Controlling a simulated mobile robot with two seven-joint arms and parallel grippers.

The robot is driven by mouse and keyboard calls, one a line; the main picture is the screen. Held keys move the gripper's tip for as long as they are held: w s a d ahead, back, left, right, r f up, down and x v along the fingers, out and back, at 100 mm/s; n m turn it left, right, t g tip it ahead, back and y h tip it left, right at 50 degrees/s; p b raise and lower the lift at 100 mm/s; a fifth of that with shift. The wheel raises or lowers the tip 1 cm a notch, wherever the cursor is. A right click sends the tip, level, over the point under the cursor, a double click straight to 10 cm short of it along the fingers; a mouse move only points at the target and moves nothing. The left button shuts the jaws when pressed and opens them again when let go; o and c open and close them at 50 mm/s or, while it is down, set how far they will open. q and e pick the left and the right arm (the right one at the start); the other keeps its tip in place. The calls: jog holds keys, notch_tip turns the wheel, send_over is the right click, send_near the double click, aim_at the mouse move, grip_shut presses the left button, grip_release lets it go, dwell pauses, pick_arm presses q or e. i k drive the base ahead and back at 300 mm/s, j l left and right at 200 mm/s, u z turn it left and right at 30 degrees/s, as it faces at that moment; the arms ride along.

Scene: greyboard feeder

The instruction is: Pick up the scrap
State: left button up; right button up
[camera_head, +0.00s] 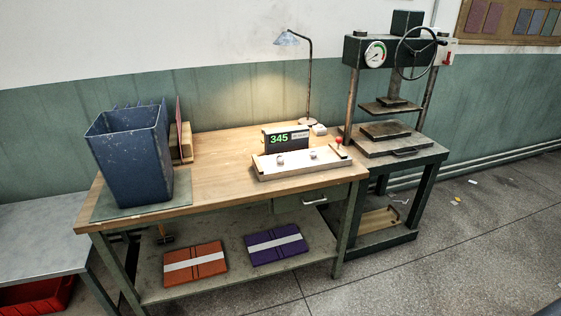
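Several small pale bits that look like scrap lie on the concrete floor to the right of the press stand. A whitish piece (473,181) is farthest right, and a small yellowish piece (457,201) lies nearer the stand. They are too small to tell their material. Neither of my grippers shows in the head view.
A wooden workbench (225,170) carries a dark blue bin (130,155), a display reading 345 (285,138), a white fixture (300,165) and a lamp (290,39). A press (385,133) stands right of it. The floor (470,260) at front right is clear.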

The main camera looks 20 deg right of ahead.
aim_at(279, 159)
jog(key=i+l+z, duration=0.65)
jog(key=i, duration=0.15)
jog(key=i+z, duration=0.35)
